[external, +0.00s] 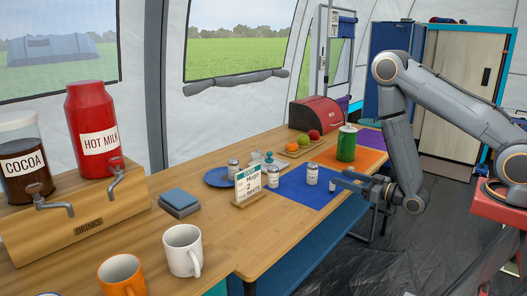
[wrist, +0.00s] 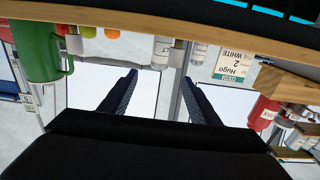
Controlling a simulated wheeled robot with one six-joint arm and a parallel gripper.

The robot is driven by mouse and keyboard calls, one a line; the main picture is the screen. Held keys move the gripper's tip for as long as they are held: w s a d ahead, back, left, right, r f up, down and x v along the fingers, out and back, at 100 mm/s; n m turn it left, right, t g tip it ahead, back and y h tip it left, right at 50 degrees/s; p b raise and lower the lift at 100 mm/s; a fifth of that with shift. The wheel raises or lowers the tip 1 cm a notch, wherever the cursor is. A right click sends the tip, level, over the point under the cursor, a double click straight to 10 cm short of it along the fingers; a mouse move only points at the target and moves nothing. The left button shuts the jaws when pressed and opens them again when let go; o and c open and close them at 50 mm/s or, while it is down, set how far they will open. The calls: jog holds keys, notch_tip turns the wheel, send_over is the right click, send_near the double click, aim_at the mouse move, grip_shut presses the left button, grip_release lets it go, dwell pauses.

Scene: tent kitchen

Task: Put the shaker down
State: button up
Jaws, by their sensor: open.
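My gripper (external: 338,180) is open at the right edge of the blue mat (external: 298,196), its fingers pointing left. A white shaker with a grey top and a label (external: 312,174) stands upright on the mat, just left of the fingertips and apart from them. A second similar shaker (external: 273,177) stands on the mat farther left. A third (external: 233,166) stands at the blue plate (external: 218,178). In the wrist view, which looks upside down, my open gripper (wrist: 160,77) shows nothing held between its fingers; a labelled shaker (wrist: 162,50) appears beyond the tips.
An order card (external: 249,184) reading Hugo stands left of the mat. A green mug (external: 346,144) is on the orange mat behind my gripper. A fruit board (external: 300,150) and red bread bin (external: 315,115) are farther back. Mugs and drink dispensers fill the left.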

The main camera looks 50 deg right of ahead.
aim_at(317, 168)
jog(key=w+g, duration=0.1)
jog(key=w, duration=0.2)
jog(key=w+g, duration=0.1)
jog(key=w, duration=0.3)
jog(key=w+r+g, duration=0.1)
jog(key=w, duration=0.2)
jog(key=shift+w+a+b, duration=0.25)
jog(key=shift+b, duration=0.15)
jog(key=x, duration=0.7)
jog(key=shift+w+d+f+p, duration=0.15)
jog(key=shift+d+f+p, duration=0.05)
jog(key=shift+f+p, duration=0.2)
jog(key=shift+r, duration=0.1)
jog(key=c, duration=1.3)
